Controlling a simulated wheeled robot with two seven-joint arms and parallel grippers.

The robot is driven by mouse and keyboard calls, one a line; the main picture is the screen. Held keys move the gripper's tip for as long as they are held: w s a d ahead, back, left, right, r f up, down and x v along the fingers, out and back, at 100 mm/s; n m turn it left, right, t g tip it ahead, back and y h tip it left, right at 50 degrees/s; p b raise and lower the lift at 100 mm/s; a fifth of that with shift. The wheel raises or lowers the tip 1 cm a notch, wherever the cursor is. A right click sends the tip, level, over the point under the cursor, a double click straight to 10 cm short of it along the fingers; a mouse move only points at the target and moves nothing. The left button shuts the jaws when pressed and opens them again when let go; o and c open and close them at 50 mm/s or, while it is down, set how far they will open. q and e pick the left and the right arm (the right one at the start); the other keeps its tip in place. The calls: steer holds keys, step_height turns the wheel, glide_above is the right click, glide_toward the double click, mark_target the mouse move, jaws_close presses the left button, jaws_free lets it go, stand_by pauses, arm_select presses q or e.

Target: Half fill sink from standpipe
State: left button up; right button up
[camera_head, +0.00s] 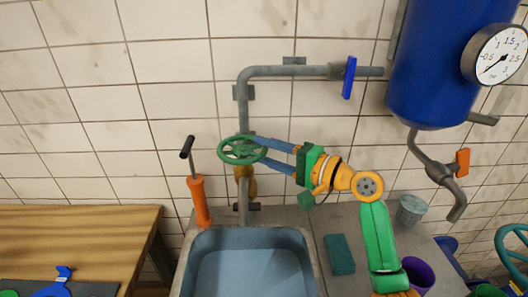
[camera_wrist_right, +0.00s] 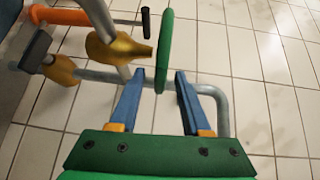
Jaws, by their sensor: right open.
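The green handwheel (camera_head: 237,150) sits on the grey standpipe (camera_head: 243,108), above a brass valve body (camera_head: 249,183). My right gripper (camera_head: 263,151) reaches it from the right, open, with its blue fingers at the wheel's right edge. In the right wrist view the wheel (camera_wrist_right: 164,50) is edge-on, its near end between the open fingertips (camera_wrist_right: 160,75); I cannot tell if they touch it. The sink (camera_head: 309,262) stands below the pipe, its front cut off. Its inside looks blue-grey; I cannot tell the water level. I see no stream at the outlet. My left gripper is out of view.
An orange hand pump (camera_head: 199,201) stands at the sink's back left. A blue-handled valve (camera_head: 348,78) is on the upper pipe. A blue tank (camera_head: 435,60) with a gauge hangs at right. A teal block (camera_head: 339,254), grey bucket (camera_head: 411,209) and purple cup (camera_head: 418,273) occupy the right counter.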

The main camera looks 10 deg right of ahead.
steer(key=b+v, duration=0.2)
steer(key=v, duration=0.4)
steer(key=shift+s, duration=0.2)
steer(key=shift+d, duration=0.1)
stand_by(1.2)
